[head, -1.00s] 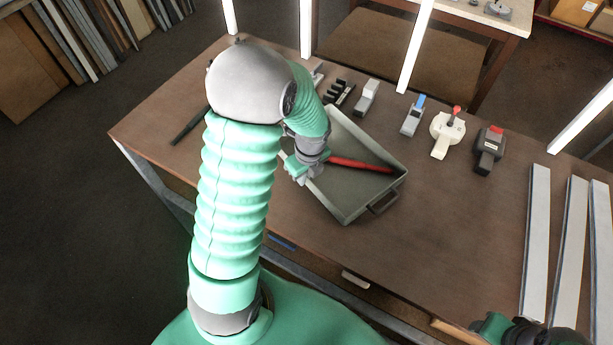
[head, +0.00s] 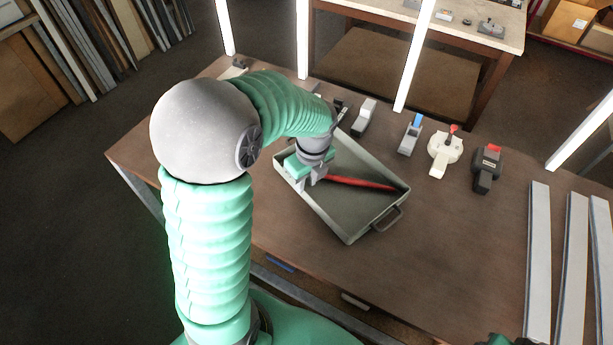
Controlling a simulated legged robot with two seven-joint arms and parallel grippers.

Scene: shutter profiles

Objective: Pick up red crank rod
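The red crank rod (head: 362,183) is a thin red bar at the grey metal tray (head: 350,237). Its right end overlaps the tray's right rim in the picture. My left gripper (head: 308,181) is over the left part of the tray, at the rod's left end. Its fingers appear closed on that end, which they partly hide. Whether the rod is clear of the tray floor is hard to tell. My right gripper is not clearly seen; only a small green part of my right arm shows at the bottom edge.
Behind and right of the tray stand a grey block (head: 364,117), a device with a blue top (head: 410,136), a white device with a red knob (head: 444,152) and a dark device with a red top (head: 487,170). Long pale profiles (head: 538,260) lie at right. The table front is mostly clear.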

